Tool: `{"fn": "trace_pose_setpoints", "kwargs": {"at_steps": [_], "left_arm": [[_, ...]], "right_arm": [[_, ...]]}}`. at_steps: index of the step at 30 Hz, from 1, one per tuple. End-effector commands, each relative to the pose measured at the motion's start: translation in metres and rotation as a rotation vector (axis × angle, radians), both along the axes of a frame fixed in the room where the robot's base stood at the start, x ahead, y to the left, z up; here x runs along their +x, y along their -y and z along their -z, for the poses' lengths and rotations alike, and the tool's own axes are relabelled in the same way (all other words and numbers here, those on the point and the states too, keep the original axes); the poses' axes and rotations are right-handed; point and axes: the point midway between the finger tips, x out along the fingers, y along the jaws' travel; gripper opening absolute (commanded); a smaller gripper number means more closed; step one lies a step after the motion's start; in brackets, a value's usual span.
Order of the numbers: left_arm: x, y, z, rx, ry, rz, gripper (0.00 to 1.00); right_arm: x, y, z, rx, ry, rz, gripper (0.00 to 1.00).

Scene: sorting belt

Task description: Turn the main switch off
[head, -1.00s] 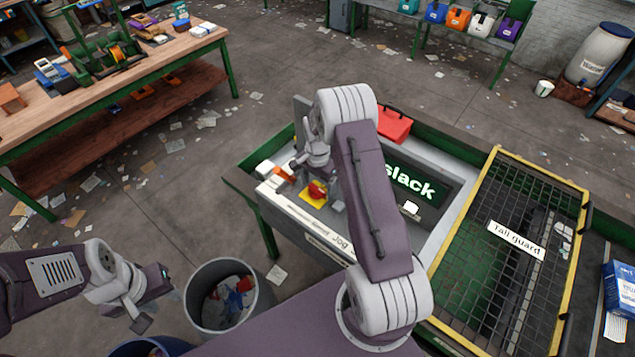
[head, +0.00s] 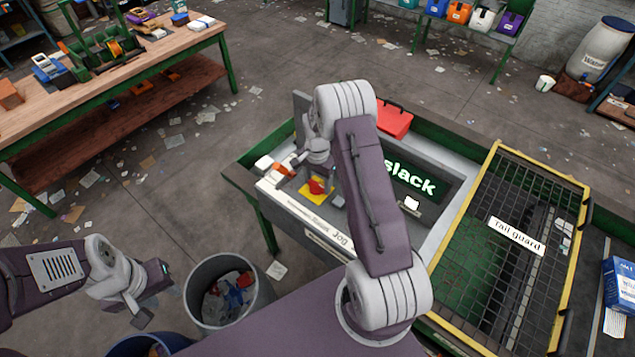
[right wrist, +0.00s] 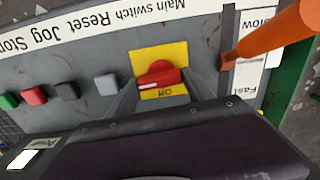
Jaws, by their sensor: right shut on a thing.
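The main switch is a red rotary knob (right wrist: 158,76) on a yellow plate (right wrist: 175,53), under an upside-down "Main switch" label in the right wrist view. A pale line marks the knob, which lies roughly crosswise; an upside-down "ON" shows on the plate on the gripper's side. In the head view the knob (head: 316,186) sits on the sloped grey control panel (head: 300,209). My right gripper (right wrist: 161,88) is shut on the knob, a finger at each side. My left gripper (head: 154,296) hangs at the left, away from the panel; its jaw opening is unclear.
An orange lever (right wrist: 265,38) stands close beside the switch, by "Slow" and "Fast" labels. Grey, black, red and green buttons (right wrist: 66,91) line the panel. A waste bin (head: 225,295) stands below the panel's left.

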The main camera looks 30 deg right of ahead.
Motion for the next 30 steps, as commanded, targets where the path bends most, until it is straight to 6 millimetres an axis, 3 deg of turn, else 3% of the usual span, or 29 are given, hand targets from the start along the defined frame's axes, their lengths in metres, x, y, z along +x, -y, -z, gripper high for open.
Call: {"fn": "trace_pose_setpoints", "kwargs": {"at_steps": [30], "left_arm": [[0.0,0.0,0.04,0.0,0.0,0.0,0.36]], "right_arm": [[0.005,0.003,-0.002,-0.004,0.009,-0.912,0.2]]}}
